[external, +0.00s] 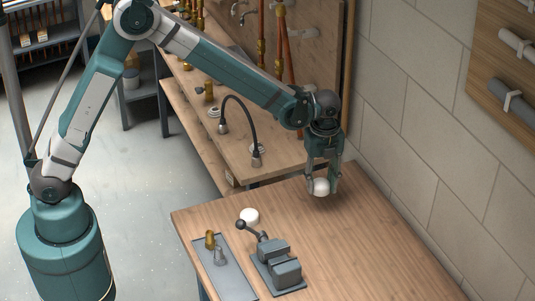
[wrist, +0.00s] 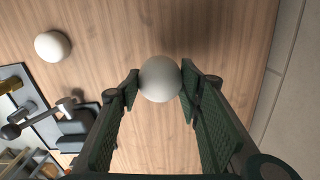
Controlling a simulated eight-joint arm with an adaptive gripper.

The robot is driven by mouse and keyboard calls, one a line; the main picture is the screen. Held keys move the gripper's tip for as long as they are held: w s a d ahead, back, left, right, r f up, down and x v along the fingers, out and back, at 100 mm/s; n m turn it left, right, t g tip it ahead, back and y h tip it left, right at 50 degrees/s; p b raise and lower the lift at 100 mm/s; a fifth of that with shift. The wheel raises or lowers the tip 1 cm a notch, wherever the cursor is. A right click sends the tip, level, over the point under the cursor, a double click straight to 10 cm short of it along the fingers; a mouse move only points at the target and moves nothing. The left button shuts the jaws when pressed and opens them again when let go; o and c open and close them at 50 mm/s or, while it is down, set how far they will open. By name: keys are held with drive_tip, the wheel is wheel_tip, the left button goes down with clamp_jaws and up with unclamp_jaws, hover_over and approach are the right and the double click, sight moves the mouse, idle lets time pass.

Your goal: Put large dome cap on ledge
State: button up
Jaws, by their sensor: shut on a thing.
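My gripper (external: 323,180) is shut on a smooth white dome cap (external: 321,188), above the far right part of the wooden table. In the wrist view the held cap (wrist: 160,79) sits between the two green finger pads. A second white dome cap (external: 250,215) rests on the table beside the vise; it also shows in the wrist view (wrist: 52,46). I cannot tell for sure which cap is larger. A wooden ledge (external: 225,144) with pipe fittings runs along the back wall, behind the table; the wrist view does not clearly show it.
A grey vise (external: 280,266) with a ball-ended handle stands at the table's front. Left of it is a grey tray (external: 226,274) with brass and grey fittings. A black curved hose (external: 245,110) rises from the ledge. The table's right side is clear, near the block wall (external: 420,130).

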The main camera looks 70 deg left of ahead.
drive_tip(key=shift+a, duration=0.1)
drive_tip(key=w+a+f+n+b, duration=0.1)
drive_tip(key=a+f+n+b, duration=0.1)
drive_tip(key=a, duration=2.6)
drive_tip(key=w+a+f+n+b, duration=0.2)
drive_tip(key=a+n, duration=0.3)
drive_tip(key=a, duration=2.4)
drive_tip(key=shift+f+n, duration=0.3)
drive_tip(key=shift+f, duration=0.05)
drive_tip(key=shift+d+f+b, duration=0.1)
drive_tip(key=shift+f+b, duration=0.3)
drive_tip(key=shift+f, duration=2.75)
